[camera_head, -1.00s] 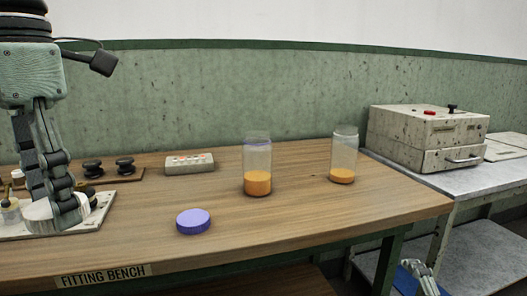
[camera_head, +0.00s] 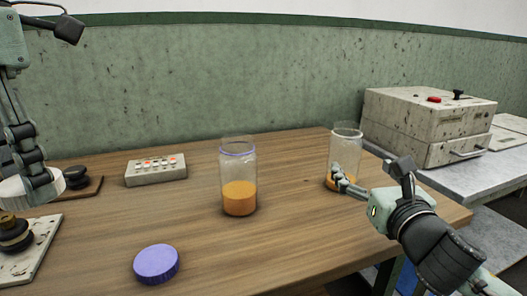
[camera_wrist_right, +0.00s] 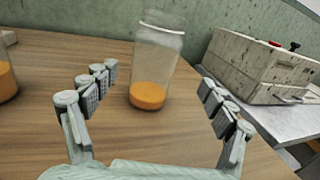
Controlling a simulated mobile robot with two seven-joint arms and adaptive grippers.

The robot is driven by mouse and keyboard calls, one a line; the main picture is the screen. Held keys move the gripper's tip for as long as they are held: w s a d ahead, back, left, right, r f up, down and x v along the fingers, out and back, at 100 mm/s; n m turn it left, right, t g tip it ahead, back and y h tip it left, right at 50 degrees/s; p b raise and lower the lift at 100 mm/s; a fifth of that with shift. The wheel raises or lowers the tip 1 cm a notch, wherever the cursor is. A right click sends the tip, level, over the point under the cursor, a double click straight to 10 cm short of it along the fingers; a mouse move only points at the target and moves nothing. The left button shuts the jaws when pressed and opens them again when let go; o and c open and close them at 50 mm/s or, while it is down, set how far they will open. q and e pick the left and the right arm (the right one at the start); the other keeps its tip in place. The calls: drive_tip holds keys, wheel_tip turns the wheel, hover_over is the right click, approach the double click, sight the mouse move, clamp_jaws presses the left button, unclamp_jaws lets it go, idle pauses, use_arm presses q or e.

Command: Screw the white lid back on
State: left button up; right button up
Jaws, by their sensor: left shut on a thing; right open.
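The white lid (camera_head: 12,190) is at the left edge of the head view, in my left gripper (camera_head: 32,182), which is shut on it above the bench. A glass jar (camera_head: 346,146) with orange contents stands open and upright at the right of the bench. It also shows in the right wrist view (camera_wrist_right: 157,60), ahead of and between the spread fingers. My right gripper (camera_wrist_right: 158,82) is open and close to this jar; its fingers cover the jar's lower part in the head view. A second open jar (camera_head: 238,178), with a purple ring at its neck, stands mid-bench. A purple lid (camera_head: 156,262) lies in front of it.
A button box (camera_head: 156,171) stands behind on the wooden bench (camera_head: 300,235). A board with black knobs (camera_head: 76,177) and a pale plate (camera_head: 28,255) are at the left. A speckled machine (camera_head: 425,125) stands on the metal table at right. The bench between the jars is clear.

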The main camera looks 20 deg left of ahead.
sight(354, 160)
drive_tip(key=shift+s, duration=0.1)
drive_tip(key=x, duration=0.6)
drive_tip(key=shift+w+a, duration=0.15)
drive_tip(key=shift+w, duration=0.2)
drive_tip(key=shift+w, duration=0.1)
drive_tip(key=w, duration=0.1)
drive_tip(key=w+a, duration=0.2)
drive_tip(key=shift+w+a+f, duration=0.15)
drive_tip(key=shift+w+f, duration=0.2)
drive_tip(key=shift+f, duration=0.05)
drive_tip(key=shift+w+a, duration=0.1)
drive_tip(key=shift+w, duration=0.3)
drive_tip(key=shift+c, duration=0.5)
